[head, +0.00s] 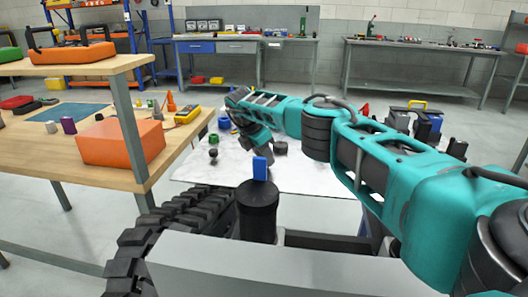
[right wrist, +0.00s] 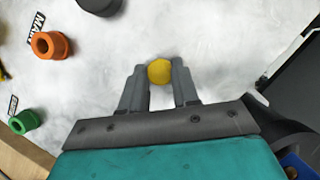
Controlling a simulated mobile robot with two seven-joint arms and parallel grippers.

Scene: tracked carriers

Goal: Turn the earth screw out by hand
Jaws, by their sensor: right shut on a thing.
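A small yellow round head (right wrist: 159,71), which I take to be the earth screw, sits between the fingertips of my right gripper (right wrist: 159,74) in the right wrist view. The fingers are shut on its sides. Its lower part is hidden, so I cannot tell how far it stands in its seat. In the head view my right arm reaches in from the right and its gripper (head: 263,150) points down over a pale marbled surface (head: 310,178); the yellow head cannot be made out there. My left gripper is in neither view.
In the right wrist view an orange ring (right wrist: 46,45) and a green ring (right wrist: 23,122) lie to the left beside small labels. A dark round part (right wrist: 98,4) is at the top and a dark box (right wrist: 298,90) at the right. A wooden bench (head: 85,165) stands left.

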